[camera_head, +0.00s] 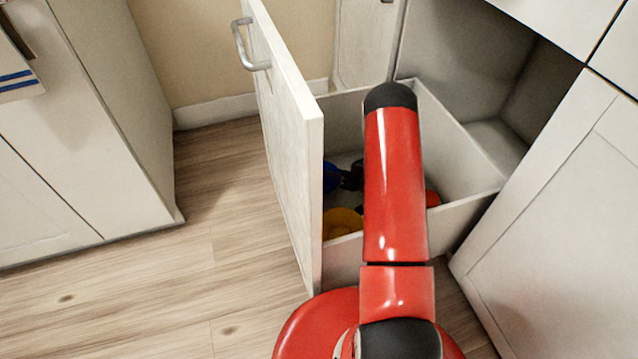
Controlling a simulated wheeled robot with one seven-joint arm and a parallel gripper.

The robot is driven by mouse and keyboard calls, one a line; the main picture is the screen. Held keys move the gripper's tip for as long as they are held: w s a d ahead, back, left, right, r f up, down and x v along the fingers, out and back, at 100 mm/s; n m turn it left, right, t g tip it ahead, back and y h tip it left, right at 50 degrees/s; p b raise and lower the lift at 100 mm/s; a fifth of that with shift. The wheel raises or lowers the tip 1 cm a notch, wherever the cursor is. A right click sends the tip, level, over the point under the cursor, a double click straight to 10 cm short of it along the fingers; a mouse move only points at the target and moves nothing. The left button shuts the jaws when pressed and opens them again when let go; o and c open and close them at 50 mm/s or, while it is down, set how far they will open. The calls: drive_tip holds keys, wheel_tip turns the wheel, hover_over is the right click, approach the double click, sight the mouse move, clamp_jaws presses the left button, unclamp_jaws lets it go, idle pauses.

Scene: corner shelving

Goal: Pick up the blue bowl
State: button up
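A blue thing (330,177), which looks like the blue bowl, is inside the open drawer near its left side. Only a small part of it shows, between the drawer front and my arm. My gripper (350,178) shows as a small dark shape right beside the blue thing, low in the drawer. Most of the gripper is hidden behind my red arm. I cannot tell whether the fingers touch the bowl, or whether they are open or shut.
The pulled-out drawer (462,158) has pale walls and a tall front panel (290,135) with a metal handle. A yellow object (342,222) and an orange-red object (432,198) lie in it. Cabinets stand on both sides. The wooden floor (150,285) at left is clear.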

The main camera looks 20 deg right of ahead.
clamp_jaws()
